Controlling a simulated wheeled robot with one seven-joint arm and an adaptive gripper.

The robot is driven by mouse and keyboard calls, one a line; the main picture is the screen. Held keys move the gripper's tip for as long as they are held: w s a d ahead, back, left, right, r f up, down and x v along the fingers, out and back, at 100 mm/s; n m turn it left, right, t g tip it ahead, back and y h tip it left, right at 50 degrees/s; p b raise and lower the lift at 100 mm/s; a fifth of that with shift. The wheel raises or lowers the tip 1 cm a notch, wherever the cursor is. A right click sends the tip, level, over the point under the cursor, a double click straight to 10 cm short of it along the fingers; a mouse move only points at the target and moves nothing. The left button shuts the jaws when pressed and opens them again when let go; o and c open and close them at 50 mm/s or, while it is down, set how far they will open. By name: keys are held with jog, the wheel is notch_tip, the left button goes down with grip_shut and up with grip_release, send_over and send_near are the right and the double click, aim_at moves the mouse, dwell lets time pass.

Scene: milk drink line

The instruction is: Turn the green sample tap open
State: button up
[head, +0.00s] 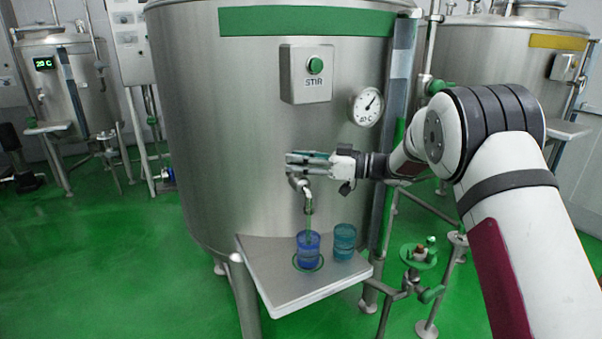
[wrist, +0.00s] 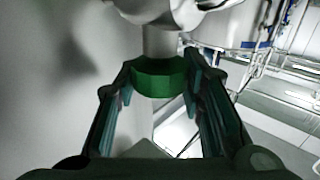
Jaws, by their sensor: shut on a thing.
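The sample tap (head: 302,186) sticks out of the front of the big steel tank (head: 245,130), its spout bent down. In the wrist view its green handle (wrist: 160,82) sits between the two fingertips. My gripper (head: 306,158) comes from the right and is shut on that handle, fingertips at either side; it also shows in the wrist view (wrist: 160,95). In the head view the fingers hide most of the handle. A thin green streak runs down from the spout to a blue cup (head: 308,250) standing below it.
A steel shelf (head: 290,297) under the tap carries the blue cup and a teal cup (head: 344,242) to its right. A STIR box with a green button (head: 315,65) and a round dial (head: 367,106) sit above the tap. Pipes with a green valve (head: 418,255) stand right of the shelf.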

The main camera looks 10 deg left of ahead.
jog(key=n+g+b, duration=0.1)
jog(key=g+b, duration=0.1)
jog(key=g, duration=0.1)
jog(key=shift+w+f+n+b, duration=0.2)
jog(key=shift+f+n+b, duration=0.1)
jog(key=shift+n, duration=0.1)
jog(key=n+g+b, duration=0.3)
jog(key=g+b, duration=0.1)
jog(key=shift+s+r+g, duration=0.1)
jog(key=shift+r+g, duration=0.05)
jog(key=shift+g, duration=0.15)
jog(key=shift+s+r+n+g+h+b, duration=0.1)
jog(key=shift+n+g+h+b, duration=0.3)
jog(key=shift+g+b, duration=0.15)
jog(key=o, duration=1.2)
jog(key=shift+c, duration=0.2)
jog(key=v, duration=0.7)
jog(key=shift+d, duration=0.2)
